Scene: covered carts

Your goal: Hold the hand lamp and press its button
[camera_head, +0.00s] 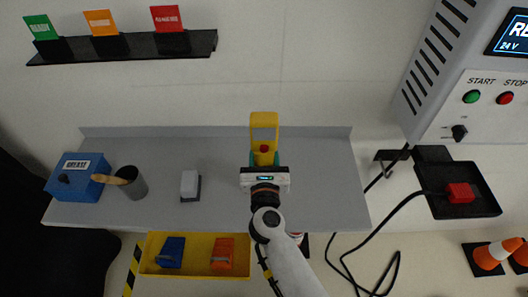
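The yellow hand lamp (264,121) stands out in front of the grey bench's back edge, its top overlapping the wall in the picture. Its red button (264,149) faces me, low on the yellow body. My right gripper (264,158) comes up from the bottom of the picture. Its teal fingers lie on both sides of the lamp's lower part, with yellow filling the gap, so it looks shut on the lamp. The palm hides the lamp's lower end, and I cannot tell whether it touches the bench. My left gripper is not in view.
The grey bench (222,205) holds a blue grease box (75,178), a dark cup (132,186) with a wooden-handled tool, and a grey-white block (190,184). A yellow tray (197,259) sits below. A wall shelf (130,46), control cabinet (450,80) and black tray (460,190) surround it.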

